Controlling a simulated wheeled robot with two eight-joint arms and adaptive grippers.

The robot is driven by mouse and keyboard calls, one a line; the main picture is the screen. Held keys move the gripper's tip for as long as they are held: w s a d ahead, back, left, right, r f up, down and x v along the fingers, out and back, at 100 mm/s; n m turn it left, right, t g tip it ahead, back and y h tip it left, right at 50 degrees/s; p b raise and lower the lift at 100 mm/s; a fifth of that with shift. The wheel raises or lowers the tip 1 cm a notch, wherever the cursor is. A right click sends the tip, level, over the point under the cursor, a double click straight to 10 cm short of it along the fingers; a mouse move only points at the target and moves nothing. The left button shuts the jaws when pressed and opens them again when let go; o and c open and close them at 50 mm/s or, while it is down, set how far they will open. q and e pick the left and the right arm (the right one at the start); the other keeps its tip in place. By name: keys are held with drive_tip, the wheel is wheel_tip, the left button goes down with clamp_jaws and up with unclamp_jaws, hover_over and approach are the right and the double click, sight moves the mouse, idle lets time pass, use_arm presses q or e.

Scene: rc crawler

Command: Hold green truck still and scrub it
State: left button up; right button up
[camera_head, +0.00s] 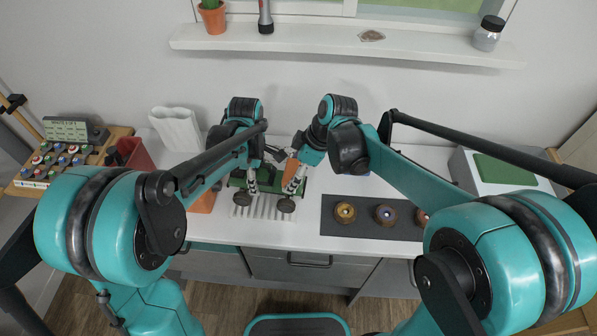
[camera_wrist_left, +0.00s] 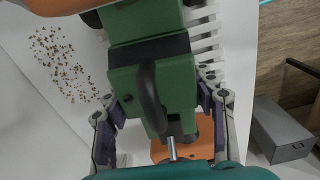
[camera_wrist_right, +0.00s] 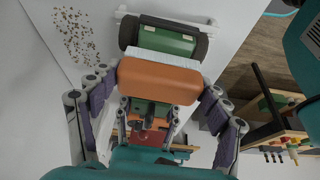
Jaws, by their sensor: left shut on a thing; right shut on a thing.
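The green truck (camera_head: 266,184) stands on a white slatted rack (camera_head: 262,211) on the counter. In the left wrist view its green body (camera_wrist_left: 152,85) is between the fingers of my left gripper (camera_wrist_left: 163,98), which is shut on it. My right gripper (camera_wrist_right: 160,88) is shut on an orange brush (camera_wrist_right: 158,92) with white bristles. The brush also shows in the head view (camera_head: 290,173), at the truck's right end. In the right wrist view the bristle edge is close to the truck (camera_wrist_right: 168,40); I cannot tell whether it touches. My arms hide part of the truck.
An orange tray (camera_head: 203,203) is left of the rack. A dark mat (camera_head: 363,226) with several round parts lies to the right. A white box with a green top (camera_head: 500,170) stands far right. Brown specks (camera_wrist_left: 65,65) lie on the white surface. A dark red container (camera_head: 136,153) is at left.

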drive_tip(key=shift+w+a, duration=0.2)
drive_tip(key=shift+a, duration=0.75)
drive_tip(key=shift+s+d, duration=0.2)
drive_tip(key=shift+d, duration=0.8)
drive_tip(key=shift+s+d, duration=0.2)
drive_tip(key=shift+d, duration=0.8)
drive_tip(key=shift+w+a, duration=0.2)
drive_tip(key=shift+a, duration=0.85)
drive_tip(key=shift+w+a, duration=0.2)
drive_tip(key=shift+a, duration=0.8)
wheel_tip(320, 180, up, 6)
drive_tip(key=shift+f, duration=0.1)
drive_tip(key=shift+r, duration=0.3)
drive_tip(key=shift+c, duration=0.5)
drive_tip(key=shift+r, duration=0.35)
drive_tip(key=c, duration=0.3)
drive_tip(key=shift+c, duration=0.3)
